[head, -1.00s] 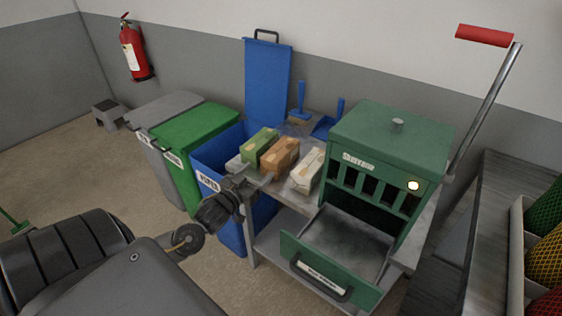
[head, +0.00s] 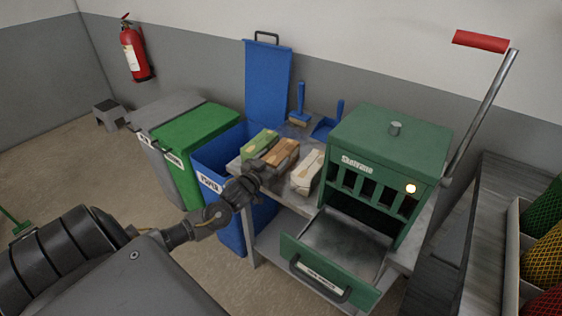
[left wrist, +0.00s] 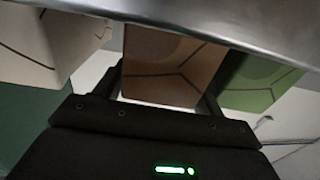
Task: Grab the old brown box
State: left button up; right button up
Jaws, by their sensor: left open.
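The brown box (head: 281,151) lies on the metal table between a green box (head: 259,142) and a white box (head: 307,172). My left gripper (head: 268,160) is open at its near end. In the left wrist view the brown box (left wrist: 170,62) sits between the two dark fingers, with the white box (left wrist: 45,40) at left and the green box (left wrist: 260,82) at right. Whether the fingers touch the brown box I cannot tell. My right gripper is not in view.
The green machine (head: 388,158) with its open drawer (head: 330,280) stands right of the boxes. An open blue bin (head: 212,160) is to the left, beside a green bin (head: 192,140). A blue brush (head: 300,100) and dustpan (head: 328,124) lie behind.

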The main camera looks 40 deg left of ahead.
pick_arm(q)
jog(key=shift+w+a, duration=0.1)
jog(key=shift+w, duration=0.8)
jog(key=c, duration=0.6)
jog(key=shift+c, duration=0.2)
jog(key=shift+r, duration=0.1)
jog(key=shift+r, duration=0.6)
jog(key=s+a+r, duration=0.3)
jog(key=s+r, duration=0.8)
jog(key=s, duration=0.2)
jog(key=shift+s+a+r, duration=0.15)
jog(key=shift+s+r, duration=0.15)
jog(key=shift+s, duration=0.05)
